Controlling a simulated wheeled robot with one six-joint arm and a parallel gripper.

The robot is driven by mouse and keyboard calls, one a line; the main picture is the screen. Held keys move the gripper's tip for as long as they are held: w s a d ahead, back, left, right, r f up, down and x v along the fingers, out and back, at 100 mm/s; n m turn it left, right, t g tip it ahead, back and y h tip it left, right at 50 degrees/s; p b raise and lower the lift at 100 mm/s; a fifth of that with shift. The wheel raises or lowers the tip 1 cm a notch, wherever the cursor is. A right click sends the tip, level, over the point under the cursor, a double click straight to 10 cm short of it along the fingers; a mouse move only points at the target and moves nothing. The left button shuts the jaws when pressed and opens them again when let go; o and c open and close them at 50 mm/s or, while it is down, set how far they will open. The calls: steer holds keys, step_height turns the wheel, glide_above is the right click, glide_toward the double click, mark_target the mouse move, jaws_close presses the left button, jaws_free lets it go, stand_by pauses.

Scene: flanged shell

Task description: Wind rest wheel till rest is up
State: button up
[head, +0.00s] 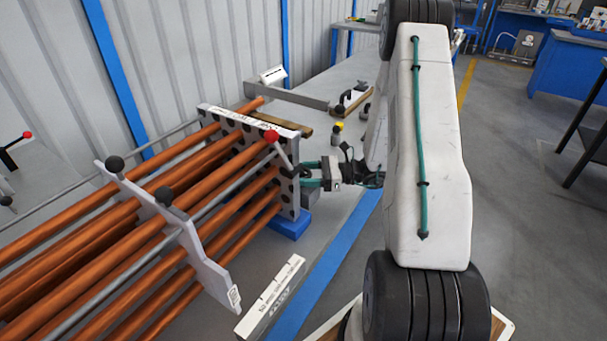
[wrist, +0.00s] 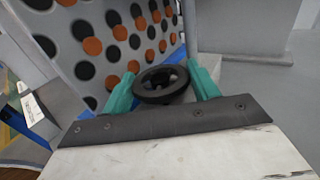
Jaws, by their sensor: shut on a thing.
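A small black handwheel (wrist: 161,84) with an open ring shows in the wrist view, in front of the holed plate. My gripper (head: 311,174) reaches it from the right in the head view. Its teal fingers stand on either side of the wheel in the wrist view (wrist: 165,88), shut on it. The holed end plate (head: 289,190) carries a bundle of copper-coloured tubes (head: 110,235); some holes are filled orange and others are dark. I cannot clearly make out the rest itself or its height; a blue block (head: 289,226) shows at the plate's foot.
A lever with a red knob (head: 271,136) stands close above my gripper. A grey cross plate (head: 195,250) with black knobs spans the tubes. A white labelled bar (head: 270,298) lies at the front. Open floor (head: 520,200) lies to the right.

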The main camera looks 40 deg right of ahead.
steer(key=m+t+h, duration=0.1)
steer(key=h, duration=0.1)
steer(key=m+t+h, duration=0.1)
steer(key=m+t, duration=0.1)
steer(key=m+t+h, duration=0.1)
steer(key=t+h, duration=0.1)
steer(key=shift+s+a+m+h, duration=0.2)
steer(key=shift+a+m+h, duration=0.1)
steer(key=shift+m, duration=0.1)
steer(key=m+t+h, duration=0.1)
steer(key=m+h, duration=0.1)
steer(key=h, duration=0.1)
steer(key=m+t+h, duration=0.1)
steer(key=m+h, duration=0.1)
steer(key=h, duration=0.2)
steer(key=shift+m, duration=0.4)
steer(key=shift+h, duration=0.4)
steer(key=o, duration=1)
steer(key=shift+c, duration=0.2)
